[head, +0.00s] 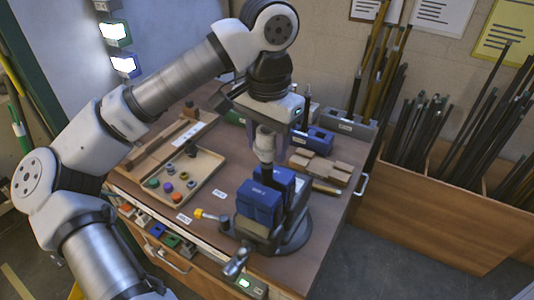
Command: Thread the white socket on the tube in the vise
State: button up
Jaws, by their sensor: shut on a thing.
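My gripper (267,148) points down over the workbench, its fingers on either side of the white socket (265,146). It is shut on the socket. The blue vise (261,204) stands below on a dark round base near the bench's front edge.
A wooden tray (190,178) with several small coloured parts lies left of the vise. Wooden blocks (320,167) and a blue tool (312,139) lie behind right. A yellow-handled tool (207,215) lies by the vise's left side. Wooden bins of rods (440,210) stand at right.

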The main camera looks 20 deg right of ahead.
jog(key=m, duration=0.4)
jog(key=shift+f, duration=0.25)
jog(key=o, duration=0.9)
jog(key=shift+o, duration=0.2)
jog(key=shift+w, duration=0.15)
jog(key=n, duration=0.3)
jog(key=shift+n+b, duration=0.4)
jog(key=n, duration=0.2)
jog(key=shift+r+n, duration=0.15)
jog(key=shift+n, duration=0.25)
